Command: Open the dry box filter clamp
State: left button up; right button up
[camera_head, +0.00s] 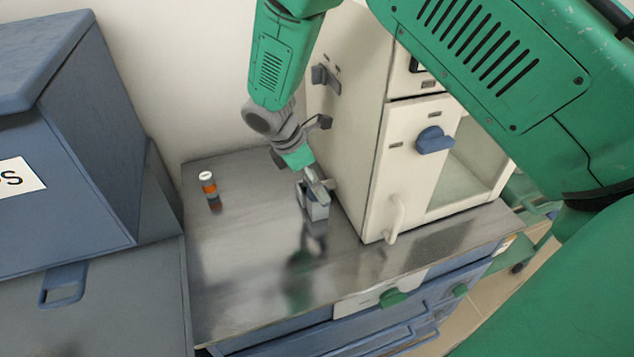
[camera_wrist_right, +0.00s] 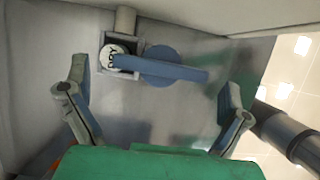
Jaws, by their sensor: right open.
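The dry box filter clamp (camera_wrist_right: 172,66) is a blue round piece with a flat bar pointing right in the right wrist view. Beside it on the left is a square grey holder with a white round cap (camera_wrist_right: 115,58) lettered "DRY", joined to a grey pipe at the top. My right gripper (camera_wrist_right: 157,80) is open, with one finger on each side of the clamp and nothing visible held. In the head view the gripper (camera_head: 313,184) is over a small grey block (camera_head: 318,211) beside the white cabinet and partly hides it. My left gripper does not show.
A white cabinet (camera_head: 352,128) with a blue knob (camera_head: 433,140) and pale handle stands right of the gripper on a metal bench (camera_head: 245,270). A small orange-banded bottle (camera_head: 208,186) stands at left. A blue cabinet (camera_head: 90,120) is farther left. Mid-front bench is clear.

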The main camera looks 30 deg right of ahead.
jog(key=shift+s+f, duration=0.15)
jog(key=shift+f, duration=0.75)
jog(key=shift+d+f, duration=0.1)
jog(key=shift+d, duration=0.4)
jog(key=c, duration=0.9)
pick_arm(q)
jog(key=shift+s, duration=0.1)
pick_arm(e)
jog(key=shift+c, duration=0.3)
